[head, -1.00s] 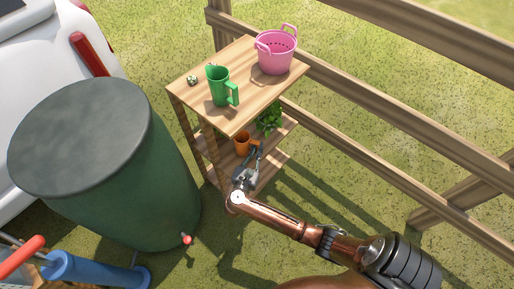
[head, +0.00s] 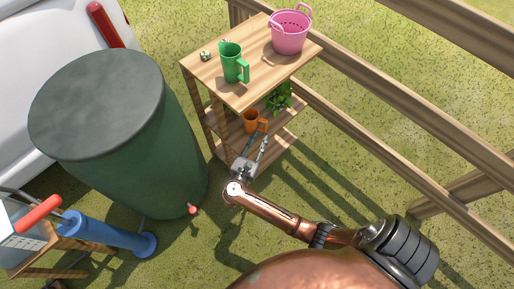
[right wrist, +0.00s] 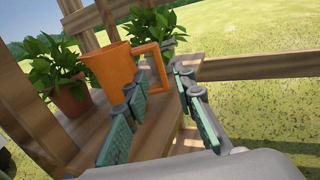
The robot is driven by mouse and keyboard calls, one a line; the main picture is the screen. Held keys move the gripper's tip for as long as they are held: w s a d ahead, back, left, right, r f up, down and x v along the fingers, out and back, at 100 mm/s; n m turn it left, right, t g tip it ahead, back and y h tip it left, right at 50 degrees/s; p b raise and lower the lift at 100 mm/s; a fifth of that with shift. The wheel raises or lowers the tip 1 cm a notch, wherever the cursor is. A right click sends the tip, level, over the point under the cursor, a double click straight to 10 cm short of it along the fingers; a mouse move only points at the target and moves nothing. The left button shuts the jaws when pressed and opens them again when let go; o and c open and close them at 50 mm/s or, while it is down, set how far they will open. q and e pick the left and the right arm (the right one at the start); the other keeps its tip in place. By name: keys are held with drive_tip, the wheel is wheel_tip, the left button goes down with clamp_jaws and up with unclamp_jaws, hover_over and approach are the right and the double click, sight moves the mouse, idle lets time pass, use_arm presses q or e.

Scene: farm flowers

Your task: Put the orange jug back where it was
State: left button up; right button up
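The orange jug (head: 251,121) stands on the middle shelf of the wooden shelf unit, below the top board. In the right wrist view the jug (right wrist: 110,72) looks upright, with its handle toward the right, between two potted plants. My right gripper (head: 258,138) is in front of the shelf, just short of the jug. Its fingers (right wrist: 155,112) are spread apart with nothing between them, and the jug is beyond the fingertips. My left gripper is not in any view.
A green jug (head: 233,64) and a pink basket (head: 290,35) stand on the top board (head: 262,82). A potted plant (right wrist: 68,85) is left of the orange jug. A large green barrel (head: 120,150) stands left of the shelf, and a wooden fence (head: 380,130) runs behind it.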

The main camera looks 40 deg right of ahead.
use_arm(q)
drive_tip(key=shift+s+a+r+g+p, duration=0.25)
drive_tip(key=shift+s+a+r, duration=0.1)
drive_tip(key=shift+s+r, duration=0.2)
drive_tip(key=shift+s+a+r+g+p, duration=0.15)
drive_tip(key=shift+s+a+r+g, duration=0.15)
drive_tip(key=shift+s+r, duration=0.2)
use_arm(e)
drive_tip(key=v, duration=0.5)
drive_tip(key=shift+a, duration=0.15)
